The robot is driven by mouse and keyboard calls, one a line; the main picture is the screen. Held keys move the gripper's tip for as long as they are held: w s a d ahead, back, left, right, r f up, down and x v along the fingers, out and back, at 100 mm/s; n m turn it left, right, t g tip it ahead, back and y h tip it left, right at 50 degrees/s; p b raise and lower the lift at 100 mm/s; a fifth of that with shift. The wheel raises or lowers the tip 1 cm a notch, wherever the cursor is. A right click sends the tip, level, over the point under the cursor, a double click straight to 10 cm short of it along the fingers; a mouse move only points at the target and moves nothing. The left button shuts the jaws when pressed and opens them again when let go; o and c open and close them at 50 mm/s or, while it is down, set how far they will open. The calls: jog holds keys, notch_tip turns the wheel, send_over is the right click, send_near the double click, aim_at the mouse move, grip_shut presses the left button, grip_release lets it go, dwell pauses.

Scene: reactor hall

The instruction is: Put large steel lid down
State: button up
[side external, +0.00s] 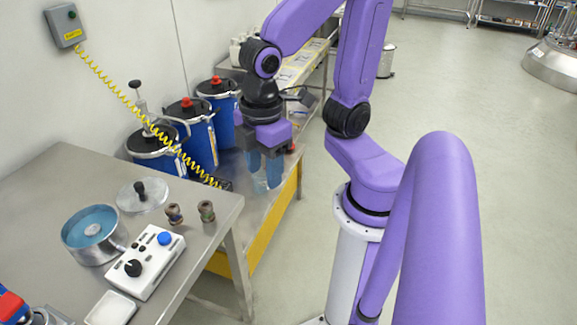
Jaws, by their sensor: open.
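A round steel lid (152,203) with a black knob lies on the steel table, knob up. It lies just behind and right of an open steel pot (80,246) that holds blue liquid, and no gripper touches it. My gripper (265,186) is open and points down above the low yellow-edged bench. It is well to the right of the lid, beyond the table's edge. Its fingers look bluish, and I see nothing clearly held between them.
A white control box (152,268) with a black knob and blue button, two small fittings (206,211) and a white tray (110,308) share the table (60,185). A coiled yellow cable (118,97) hangs across the left. Open floor lies right.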

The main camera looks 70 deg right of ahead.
jog(key=s+d, duration=0.1)
jog(key=s, duration=0.1)
jog(key=s+d+f, duration=0.1)
jog(key=s, duration=0.1)
jog(key=shift+d, duration=0.2)
